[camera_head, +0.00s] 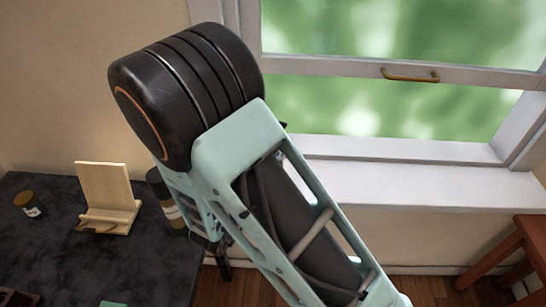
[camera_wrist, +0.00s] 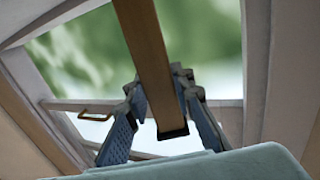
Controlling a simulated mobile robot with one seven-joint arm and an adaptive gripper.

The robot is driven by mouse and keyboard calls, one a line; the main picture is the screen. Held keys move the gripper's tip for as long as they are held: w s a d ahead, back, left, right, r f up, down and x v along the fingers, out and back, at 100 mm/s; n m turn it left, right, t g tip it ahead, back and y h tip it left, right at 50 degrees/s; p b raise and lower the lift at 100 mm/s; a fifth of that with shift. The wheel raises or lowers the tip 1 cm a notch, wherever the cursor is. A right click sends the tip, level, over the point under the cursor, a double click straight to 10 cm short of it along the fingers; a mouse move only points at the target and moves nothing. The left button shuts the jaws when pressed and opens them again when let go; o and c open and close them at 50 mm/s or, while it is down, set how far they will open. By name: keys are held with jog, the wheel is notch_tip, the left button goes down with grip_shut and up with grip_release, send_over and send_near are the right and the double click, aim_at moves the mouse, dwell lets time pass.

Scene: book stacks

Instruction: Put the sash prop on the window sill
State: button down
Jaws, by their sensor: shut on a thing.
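The sash prop (camera_wrist: 148,55) is a long brown wooden bar with a black end, seen in the wrist view. My gripper (camera_wrist: 160,92) is shut on it, with blue-padded fingers on both sides. The prop runs from the top edge of the wrist view down between the fingers, and its upper end is out of frame. In the head view my arm hides the prop and the gripper. The white window sill (camera_head: 430,188) runs below the window at the right of the head view, and its visible part is bare.
The window sash (camera_head: 330,66) has a brass handle (camera_head: 410,77). A dark table (camera_head: 60,260) at left holds a wooden stand (camera_head: 108,190), a small jar (camera_head: 30,205) and another jar (camera_head: 170,205) partly behind my arm. A wooden stool (camera_head: 515,255) stands at lower right.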

jog(key=shift+w+a+f, duration=0.35)
jog(key=shift+w+f, duration=0.2)
jog(key=shift+f, duration=0.2)
jog(key=shift+a+f, duration=0.1)
jog(key=shift+f, duration=1.5)
jog(key=shift+f+b, duration=0.15)
jog(key=shift+b, duration=0.15)
jog(key=c, duration=1.7)
grip_release()
